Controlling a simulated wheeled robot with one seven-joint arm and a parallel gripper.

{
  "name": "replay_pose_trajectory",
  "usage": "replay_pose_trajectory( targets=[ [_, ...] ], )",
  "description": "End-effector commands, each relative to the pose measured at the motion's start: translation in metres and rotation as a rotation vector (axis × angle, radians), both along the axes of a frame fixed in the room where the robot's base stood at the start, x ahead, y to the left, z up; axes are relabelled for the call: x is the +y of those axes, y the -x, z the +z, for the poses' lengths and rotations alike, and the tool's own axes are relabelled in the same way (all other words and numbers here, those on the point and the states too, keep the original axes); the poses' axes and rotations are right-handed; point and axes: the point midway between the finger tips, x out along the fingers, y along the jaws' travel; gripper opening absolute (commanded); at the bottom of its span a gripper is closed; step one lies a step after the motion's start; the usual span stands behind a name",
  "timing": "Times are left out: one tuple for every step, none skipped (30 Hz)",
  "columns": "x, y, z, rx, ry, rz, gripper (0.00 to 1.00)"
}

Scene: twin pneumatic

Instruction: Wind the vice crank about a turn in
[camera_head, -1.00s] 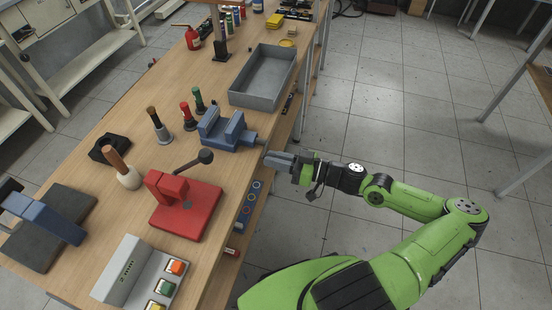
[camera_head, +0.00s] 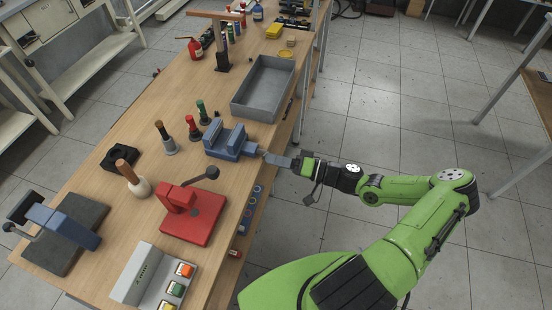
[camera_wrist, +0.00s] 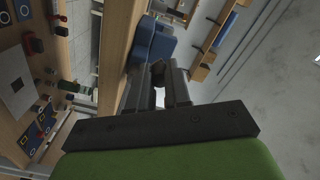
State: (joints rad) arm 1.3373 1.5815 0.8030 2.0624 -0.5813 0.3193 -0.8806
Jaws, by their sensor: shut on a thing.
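The blue vice (camera_head: 226,142) stands at the bench's right edge in the head view, its screw end pointing right toward my gripper. My gripper (camera_head: 268,156) reaches in from the right, level with that end, just past the bench edge. In the wrist view the vice (camera_wrist: 152,42) is ahead of my gripper (camera_wrist: 159,80). The fingers are shut on the dark crank (camera_wrist: 157,70) at the end of the vice. The crank is mostly hidden between the fingers, so its exact angle cannot be told.
A grey tray (camera_head: 265,88) lies behind the vice. A red press-like device (camera_head: 193,213) with a dark-knobbed lever stands in front of it. Handled tools, including a red one (camera_head: 193,128), stand to its left. The floor right of the bench is clear around my arm.

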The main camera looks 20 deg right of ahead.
Motion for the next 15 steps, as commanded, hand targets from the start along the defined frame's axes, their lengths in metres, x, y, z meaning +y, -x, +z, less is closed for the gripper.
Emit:
replay_pose_trajectory(
  targets=[
    [-0.001, -0.001, 0.005, 0.034, -0.025, 0.000, 0.00],
    [-0.001, -0.002, 0.006, 0.057, -0.041, 0.000, 0.00],
    [-0.002, -0.003, 0.007, 0.087, -0.063, 0.000, 0.00],
    [-0.002, -0.004, 0.008, 0.111, -0.081, 0.000, 0.00],
    [-0.003, -0.005, 0.009, 0.134, -0.098, 0.000, 0.00],
    [-0.004, -0.006, 0.010, 0.163, -0.119, -0.001, 0.00],
    [-0.004, -0.007, 0.010, 0.186, -0.136, -0.002, 0.00],
    [-0.005, -0.007, 0.011, 0.209, -0.153, -0.002, 0.00],
    [-0.006, -0.008, 0.012, 0.241, -0.176, -0.001, 0.00],
    [-0.006, -0.009, 0.012, 0.263, -0.192, -0.001, 0.00],
    [-0.007, -0.010, 0.013, 0.286, -0.209, -0.001, 0.00],
    [-0.008, -0.011, 0.014, 0.316, -0.231, -0.001, 0.00],
    [-0.008, -0.012, 0.014, 0.340, -0.248, -0.001, 0.00],
    [-0.009, -0.013, 0.015, 0.363, -0.265, -0.001, 0.00],
    [-0.010, -0.014, 0.015, 0.392, -0.287, -0.001, 0.00]
  ],
)
